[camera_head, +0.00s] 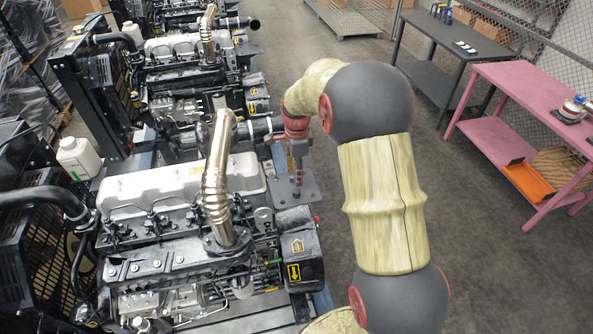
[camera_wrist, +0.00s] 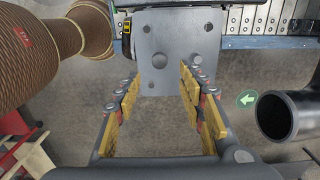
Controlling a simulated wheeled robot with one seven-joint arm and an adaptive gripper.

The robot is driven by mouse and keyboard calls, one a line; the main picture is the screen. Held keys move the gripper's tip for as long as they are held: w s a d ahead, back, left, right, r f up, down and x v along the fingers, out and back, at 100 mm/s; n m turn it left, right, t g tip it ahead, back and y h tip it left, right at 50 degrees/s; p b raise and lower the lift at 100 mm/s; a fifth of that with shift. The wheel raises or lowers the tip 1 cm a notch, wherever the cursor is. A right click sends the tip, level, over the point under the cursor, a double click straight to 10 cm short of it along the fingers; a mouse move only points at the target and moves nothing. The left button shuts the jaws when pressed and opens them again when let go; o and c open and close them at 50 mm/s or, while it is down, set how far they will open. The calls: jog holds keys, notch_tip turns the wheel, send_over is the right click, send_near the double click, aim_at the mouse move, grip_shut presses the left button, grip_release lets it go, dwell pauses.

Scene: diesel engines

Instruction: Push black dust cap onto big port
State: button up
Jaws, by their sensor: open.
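My gripper (camera_wrist: 160,82) is open, with yellow-padded fingers apart and nothing visible between them. In the head view my gripper (camera_head: 297,178) hangs beside the near engine, over a grey plate. A wide black pipe with an open round mouth (camera_wrist: 274,117) lies to the right of the fingers in the wrist view, apart from them; it may be the big port. A green arrow marker (camera_wrist: 247,99) shows beside its mouth. I cannot make out the black dust cap in either view.
The grey plate with holes (camera_wrist: 175,65) lies beyond my fingertips. The near engine (camera_head: 180,225) has a tall metal exhaust pipe (camera_head: 217,180). A dark table (camera_head: 425,45) and a pink table (camera_head: 515,88) with small items stand right. Floor between is clear.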

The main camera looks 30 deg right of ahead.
aim_at(297, 190)
jog(key=shift+f+b, duration=2.15)
jog(key=shift+f, duration=2)
jog(key=shift+c, duration=1.1)
jog(key=c, duration=0.7)
grip_shut()
jog(key=shift+r, duration=0.15)
jog(key=shift+r+p, duration=1.45)
jog(key=shift+r, duration=1)
jog(key=shift+s+f, duration=0.1)
jog(key=shift+s, duration=0.05)
